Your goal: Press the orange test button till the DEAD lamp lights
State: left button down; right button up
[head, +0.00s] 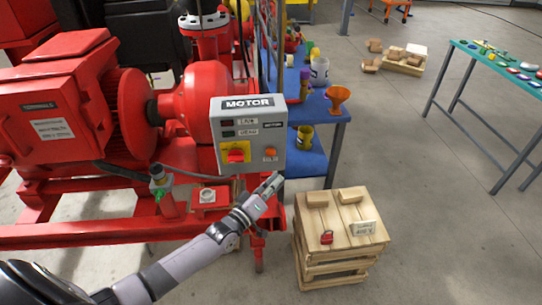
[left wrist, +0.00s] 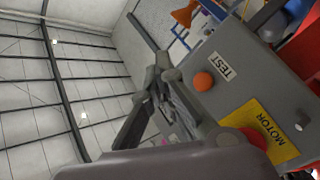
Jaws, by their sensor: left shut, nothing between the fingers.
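The orange test button (head: 269,153) is at the lower right of the grey motor box (head: 276,111). In the left wrist view the button (left wrist: 203,81) stands beside a TEST label (left wrist: 225,66). Two small dark lamp windows are at the box's upper left; the lower one (head: 227,133) seems to be DEAD, its label hard to read. Neither looks clearly lit. My left gripper (head: 274,183) is shut and empty, just below the button in the head view. Its fingertips (left wrist: 163,76) are apart from the button in the wrist view. My right gripper is not in view.
A red rotary switch (head: 236,156) on a yellow plate is left of the button. A blue bench (head: 325,110) is behind the box. The red pump skid (head: 130,110) fills the left.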

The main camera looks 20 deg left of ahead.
aim_at(272, 164)
pick_arm(q)
jog(key=w+a+b, duration=0.3)
jog(key=w+b, duration=0.1)
jog(key=w, duration=0.2)
jog(key=shift+a+b, duration=0.35)
jog(key=shift+a, duration=0.05)
dwell(1.1)
jog(key=shift+w+a+b, duration=0.2)
jog(key=shift+w+b, duration=0.2)
